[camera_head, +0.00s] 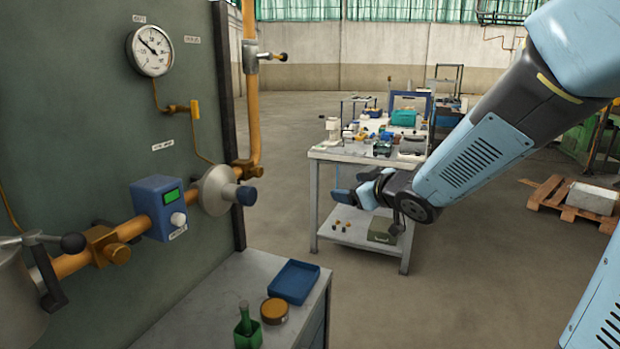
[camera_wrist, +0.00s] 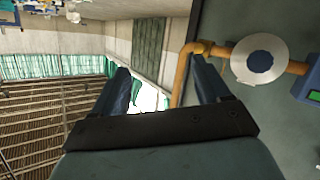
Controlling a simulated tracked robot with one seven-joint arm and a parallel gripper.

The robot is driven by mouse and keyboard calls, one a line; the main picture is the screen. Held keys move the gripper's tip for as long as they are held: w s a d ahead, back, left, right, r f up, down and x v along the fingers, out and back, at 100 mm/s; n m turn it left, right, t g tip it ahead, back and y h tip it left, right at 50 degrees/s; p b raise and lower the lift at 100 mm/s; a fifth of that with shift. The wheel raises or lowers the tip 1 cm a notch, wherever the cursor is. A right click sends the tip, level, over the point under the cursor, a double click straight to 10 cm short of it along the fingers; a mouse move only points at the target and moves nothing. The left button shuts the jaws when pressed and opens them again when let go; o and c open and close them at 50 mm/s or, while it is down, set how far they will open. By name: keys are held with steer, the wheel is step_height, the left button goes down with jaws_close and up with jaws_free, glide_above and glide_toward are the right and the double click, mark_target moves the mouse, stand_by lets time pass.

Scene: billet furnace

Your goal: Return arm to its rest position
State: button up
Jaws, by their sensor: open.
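My gripper (camera_head: 343,196) is in the middle of the head view, at the end of my light blue arm, which reaches in from the upper right. It hangs in the air in front of the workbench, right of the panel, and touches nothing that I can see. In the wrist view, its two dark blue fingers (camera_wrist: 162,88) stand apart with nothing between them. Past the fingers, the wrist view shows the wall, the windows and part of the pipe panel, turned on its side.
The panel (camera_head: 85,110) at left carries a gauge (camera_head: 150,51), an orange pipe (camera_head: 252,110), a blue box (camera_head: 159,207) and a round valve (camera_head: 215,190). Below, a cabinet top holds a blue tray (camera_head: 294,281), a round tin (camera_head: 274,311) and a green bottle (camera_head: 247,330). A workbench (camera_head: 335,156) stands behind my gripper.

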steer(key=s+d+r+m+g+h, duration=0.25)
steer(key=s+d+m+h, duration=0.55)
steer(key=d, duration=0.5)
steer(key=s+m+g, duration=0.1)
steer(key=s+g, duration=0.3)
steer(key=s, duration=1.2)
steer(key=shift+s+d+f+m+y, duration=0.3)
steer(key=shift+f+y, duration=0.05)
steer(key=shift+y, duration=0.05)
steer(key=shift+g, duration=0.25)
stand_by(0.5)
